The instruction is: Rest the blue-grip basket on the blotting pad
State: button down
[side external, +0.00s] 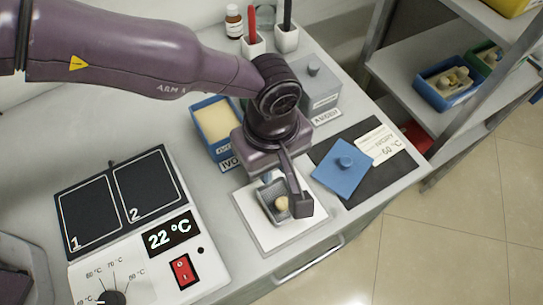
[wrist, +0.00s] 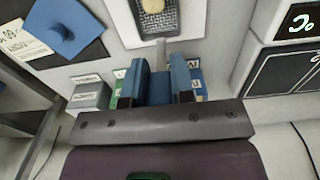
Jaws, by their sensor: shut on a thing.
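The basket (side external: 272,207) is a small grey mesh tray holding a tan lump (side external: 282,204). In the side view it is over the white blotting pad (side external: 262,238), looking roughly level; I cannot tell whether it touches the pad. My gripper (side external: 285,182) is above the basket's far end. In the wrist view my gripper (wrist: 158,82) is shut on the basket's blue grip (wrist: 159,92), between the two fingers. The basket (wrist: 139,22) extends away from the fingers there, with the lump (wrist: 153,5) in it. A finger hides part of the basket in the side view.
A heater (side external: 160,260) with two dark plates and a 22 °C display stands left. An open blue tub (side external: 197,110) and a grey lidded box (side external: 322,88) stand behind. A blue lid (side external: 340,178) lies on a dark mat (side external: 375,180) at right. Shelving stands beyond the bench edge.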

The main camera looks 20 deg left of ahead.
jog(key=shift+f, duration=0.25)
dwell(0.4)
jog(key=c, duration=0.9)
grip_release()
notch_tip(320, 180, up, 13)
